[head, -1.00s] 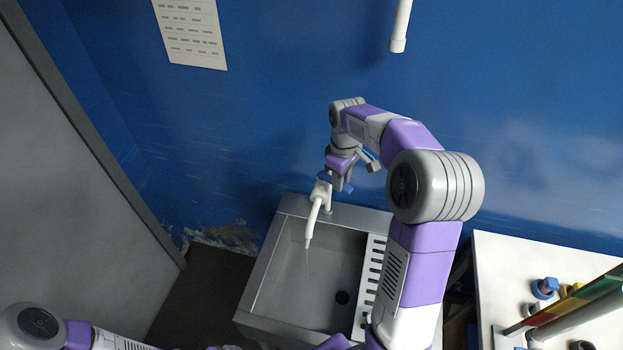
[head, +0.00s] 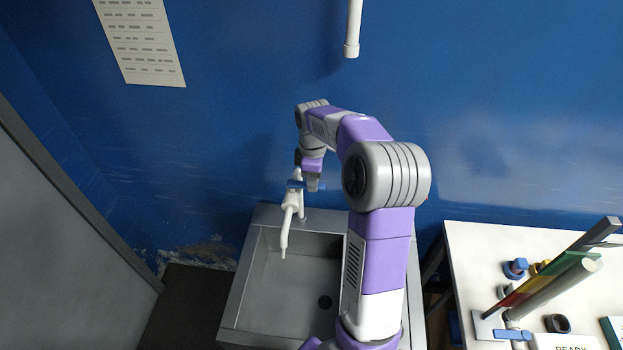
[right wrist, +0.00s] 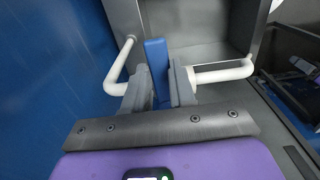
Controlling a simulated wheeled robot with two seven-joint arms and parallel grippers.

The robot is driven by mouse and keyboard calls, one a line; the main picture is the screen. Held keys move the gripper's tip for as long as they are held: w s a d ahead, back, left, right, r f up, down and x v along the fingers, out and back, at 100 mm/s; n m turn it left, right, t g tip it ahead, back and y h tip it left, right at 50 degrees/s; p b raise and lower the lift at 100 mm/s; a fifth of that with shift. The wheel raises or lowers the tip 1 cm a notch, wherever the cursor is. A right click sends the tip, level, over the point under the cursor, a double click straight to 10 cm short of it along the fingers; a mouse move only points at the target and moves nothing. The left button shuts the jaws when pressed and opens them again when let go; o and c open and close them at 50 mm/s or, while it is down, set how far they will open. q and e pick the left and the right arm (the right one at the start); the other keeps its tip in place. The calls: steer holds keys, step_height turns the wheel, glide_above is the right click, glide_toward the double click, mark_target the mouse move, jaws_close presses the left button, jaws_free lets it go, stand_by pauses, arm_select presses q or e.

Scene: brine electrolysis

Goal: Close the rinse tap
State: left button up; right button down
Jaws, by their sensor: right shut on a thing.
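The rinse tap (head: 289,215) is a white pipe over the back of the sink, with its spout pointing down into the basin. Its blue lever (head: 293,183) is at the top. My right gripper (head: 313,184) is at the lever, pointing down, and is shut on it. In the right wrist view the blue lever (right wrist: 156,62) stands between the two grey fingers, with white pipe (right wrist: 122,68) on either side. I cannot tell whether water runs from the spout. My left gripper is not in view.
The steel sink (head: 238,290) has a dark drain (head: 325,302). My right arm covers its right side. A white table (head: 460,250) at the right holds a tilted tube and small fittings. A white pipe (head: 352,30) hangs above. A blue wall is behind.

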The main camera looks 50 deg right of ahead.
steer(key=shift+d+r, duration=0.1)
steer(key=shift+r, duration=0.05)
steer(key=c, duration=0.9)
jaws_free()
step_height(320, 180, up, 7)
steer(key=shift+r, duration=0.2)
